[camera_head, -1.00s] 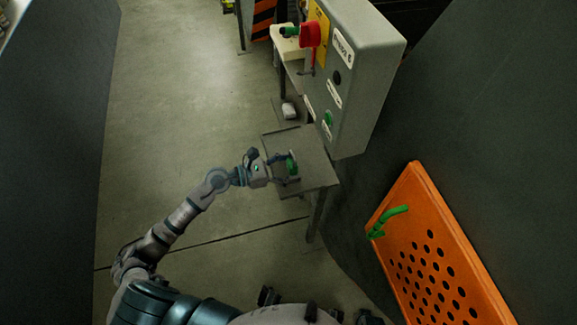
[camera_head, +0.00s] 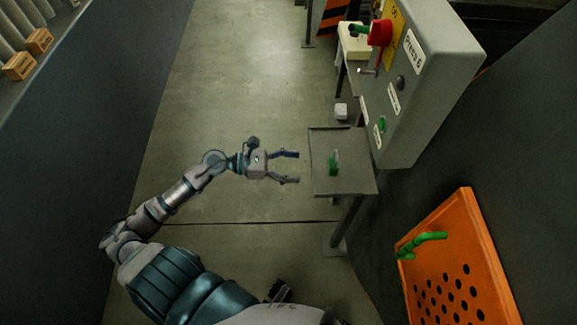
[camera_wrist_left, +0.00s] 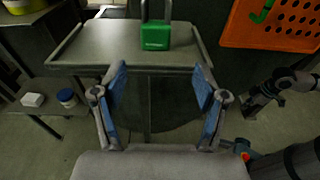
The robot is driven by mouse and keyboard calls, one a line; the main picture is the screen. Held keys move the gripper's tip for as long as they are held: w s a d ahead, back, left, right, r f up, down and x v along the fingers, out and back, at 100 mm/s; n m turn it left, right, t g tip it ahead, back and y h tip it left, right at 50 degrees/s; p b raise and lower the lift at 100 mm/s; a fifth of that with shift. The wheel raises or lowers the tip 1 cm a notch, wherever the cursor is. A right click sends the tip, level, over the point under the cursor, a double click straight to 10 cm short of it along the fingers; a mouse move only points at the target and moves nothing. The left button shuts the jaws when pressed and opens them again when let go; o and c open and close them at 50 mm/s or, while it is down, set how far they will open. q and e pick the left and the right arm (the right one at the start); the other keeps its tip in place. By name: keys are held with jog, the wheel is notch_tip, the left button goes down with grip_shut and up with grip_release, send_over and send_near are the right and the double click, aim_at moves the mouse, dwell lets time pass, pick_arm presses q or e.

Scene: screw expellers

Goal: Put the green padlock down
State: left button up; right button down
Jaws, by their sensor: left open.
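The green padlock (camera_head: 333,164) stands upright on the small grey table (camera_head: 352,184), near its left side. In the left wrist view the padlock (camera_wrist_left: 156,37) shows its green body and grey shackle beyond my fingers, near the front edge of the tabletop (camera_wrist_left: 90,52). My left gripper (camera_head: 298,167) is open and empty, just left of the table, with its fingers pointing at the padlock and a clear gap between. Its two blue-padded fingers are spread wide in the left wrist view (camera_wrist_left: 160,78). My right gripper appears partly at the right of that view (camera_wrist_left: 272,92); its jaw state is unclear.
A grey control box (camera_head: 420,90) with a red switch (camera_head: 381,33) stands just behind the table. An orange perforated panel (camera_head: 475,225) with a green handle (camera_head: 424,241) is at the lower right. A white object (camera_head: 341,111) sits low behind the table. The floor left is clear.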

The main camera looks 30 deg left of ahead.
pick_arm(q)
jog(key=w+a+f+n+t+y, duration=0.25)
jog(key=n+t, duration=0.25)
jog(key=n, duration=0.4)
jog(key=w+a+f+n+t+y, duration=0.2)
jog(key=a+n+t+y, duration=0.15)
jog(key=n, duration=0.55)
jog(key=s+a+f+n+g+y, duration=0.1)
jog(key=a+f+n+y, duration=0.1)
jog(key=f+n+y, duration=0.4)
jog(key=s+a+f+n+g+y, duration=0.1)
jog(key=s+a+f+n+y, duration=0.15)
jog(key=f+n, duration=0.55)
jog(key=s+d+f+n+g+y, duration=0.25)
jog(key=s+f+n+g, duration=0.45)
jog(key=f, duration=0.6)
jog(key=s+d+f+n+g+h, duration=0.1)
jog(key=s+d+f+n+g, duration=0.2)
jog(key=s, duration=0.4)
jog(key=s+d+f+n+g+h, duration=0.2)
jog(key=s+d+f+n+g, duration=0.1)
jog(key=s+d+f, duration=0.3)
jog(key=shift+s+d+f, duration=0.25)
jog(key=shift+s+d, duration=0.85)
jog(key=shift+s, duration=0.1)
pick_arm(e)
jog(key=shift+a, duration=0.2)
